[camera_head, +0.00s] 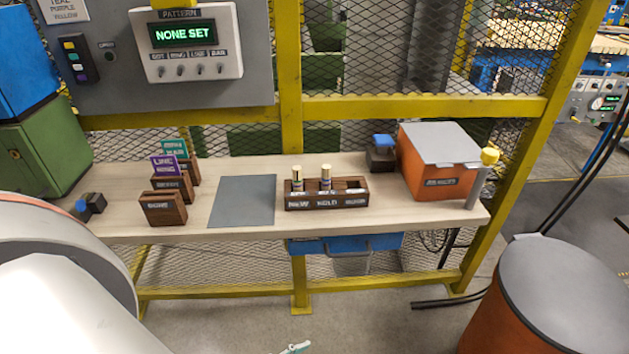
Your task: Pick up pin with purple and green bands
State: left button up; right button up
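Two light wooden pins stand upright side by side in a dark wooden rack (356,201) on the bench. The left pin (297,178) is in the section labelled NEW. The right pin (326,176) is in the section labelled HOLD. Both have pale tops and darker bands lower down. The band colours are too small to tell, and their lower ends are hidden in the rack. The rack's right section looks empty.
A grey mat (243,201) lies bare left of the rack. Several wooden card holders (163,209) stand further left. An orange box (437,165) with a grey lid is to the right, beside a yellow-topped post (482,175). A grey-topped orange drum (565,290) is at lower right.

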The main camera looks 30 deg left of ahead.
aim_at(297, 170)
jog(key=i+l+u, duration=0.9)
jog(key=l+u, duration=0.2)
jog(key=j+z, duration=0.1)
jog(key=j, duration=0.45)
jog(key=k+j+z, duration=0.15)
jog(key=j, duration=0.45)
